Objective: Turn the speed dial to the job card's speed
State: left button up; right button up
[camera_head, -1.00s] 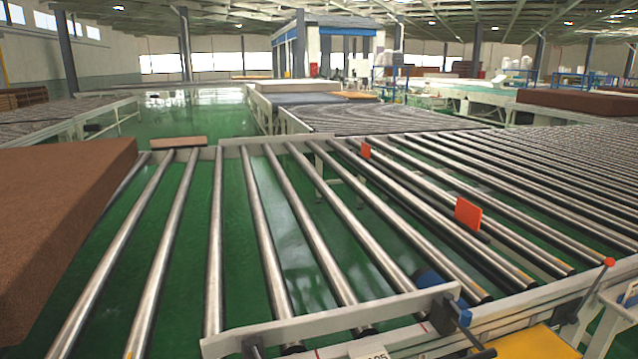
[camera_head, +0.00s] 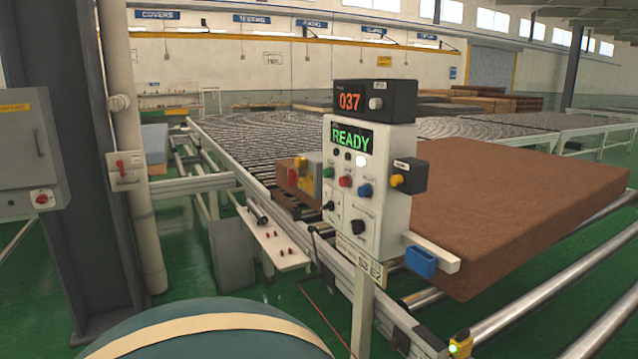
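A white control panel (camera_head: 384,218) stands on a post beside the conveyor, right of centre. On top is a black box (camera_head: 352,87) with a red display reading 037 and a light grey knob (camera_head: 376,103) on its face. Below it a green display (camera_head: 351,139) reads READY. Coloured buttons and black selector knobs (camera_head: 358,227) sit lower on the panel. Their small markings are too small to read, so I cannot tell for certain which knob is the speed dial. I cannot make out a job card. Neither of my grippers is in view.
A brown mattress block (camera_head: 540,205) lies on rollers behind and right of the panel. A blue holder (camera_head: 421,262) juts out at the panel's lower right. A dark column (camera_head: 65,130) and grey cabinet (camera_head: 22,150) stand left. A teal rounded shape (camera_head: 215,335) fills the bottom foreground.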

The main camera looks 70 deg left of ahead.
aim_at(330, 205)
jog(key=u, duration=1.9)
jog(key=i+j+z, duration=0.25)
jog(key=j, duration=0.35)
jog(key=i, duration=0.1)
